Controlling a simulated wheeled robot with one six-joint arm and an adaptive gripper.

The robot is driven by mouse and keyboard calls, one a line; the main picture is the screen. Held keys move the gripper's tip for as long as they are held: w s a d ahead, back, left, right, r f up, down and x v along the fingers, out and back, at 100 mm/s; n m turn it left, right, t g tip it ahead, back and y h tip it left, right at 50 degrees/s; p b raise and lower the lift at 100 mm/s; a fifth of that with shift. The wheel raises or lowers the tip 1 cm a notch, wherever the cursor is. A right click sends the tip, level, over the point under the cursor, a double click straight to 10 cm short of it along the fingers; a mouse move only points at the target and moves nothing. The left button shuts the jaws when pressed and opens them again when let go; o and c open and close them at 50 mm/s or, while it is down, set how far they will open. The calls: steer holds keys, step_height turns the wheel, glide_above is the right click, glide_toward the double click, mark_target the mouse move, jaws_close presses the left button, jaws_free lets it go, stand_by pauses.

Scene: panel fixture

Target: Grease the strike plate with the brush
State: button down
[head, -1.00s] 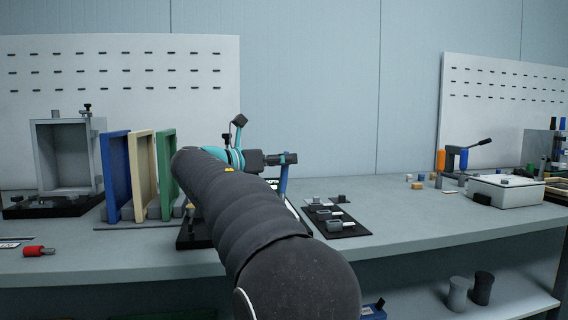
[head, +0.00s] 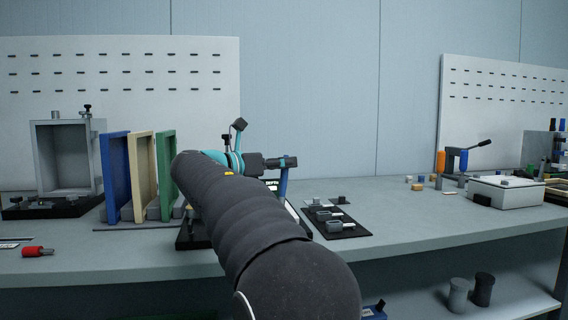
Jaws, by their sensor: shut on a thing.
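My gripper (head: 290,162) is in the middle of the head view, at the end of my dark arm, above the bench. It is shut on a slim blue thing (head: 283,183), likely the brush, which hangs down from the jaws. Its lower end and any bristles cannot be made out. A fixture with a black base (head: 190,238) and a small white label (head: 271,184) stands behind my arm, mostly hidden by it. I cannot make out the strike plate. I cannot tell whether the blue thing touches anything.
Blue (head: 116,178), cream and green upright panels stand left of my arm. A grey box frame (head: 66,160) is further left, with a red-handled tool (head: 38,251) in front. A black tray (head: 337,222) with small blocks lies right.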

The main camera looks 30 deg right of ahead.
steer(key=shift+f+b, duration=0.3)
steer(key=shift+f, duration=0.55)
steer(key=shift+a, duration=0.1)
steer(key=w+a+p, duration=0.2)
steer(key=a+p, duration=0.4)
steer(key=p, duration=0.1)
steer(key=shift+a, duration=0.25)
stand_by(0.5)
steer(key=shift+r+p, duration=0.25)
steer(key=shift+p, duration=0.15)
